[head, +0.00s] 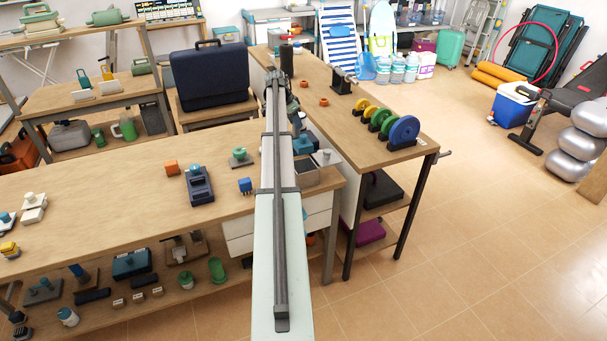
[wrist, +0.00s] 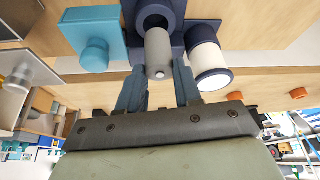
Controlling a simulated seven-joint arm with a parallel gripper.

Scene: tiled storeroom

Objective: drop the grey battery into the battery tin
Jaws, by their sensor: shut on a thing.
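The grey battery (wrist: 158,50) is a plain grey cylinder with a small pale nub at its near end. My gripper (wrist: 158,72) is shut on it, one finger on each side, in the wrist view. The far end of the battery lines up with the round opening of a dark blue holder (wrist: 140,16), which looks like the battery tin. I cannot tell whether that end is inside the opening or only in front of it. In the head view my arm hides the battery and the holder.
In the wrist view, a white cylinder with navy bands (wrist: 207,62) stands right beside the holder, close to one finger. A teal block with a knob (wrist: 92,50) is on the other side. In the head view, colored discs (head: 404,131) stand on the right bench (head: 350,135).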

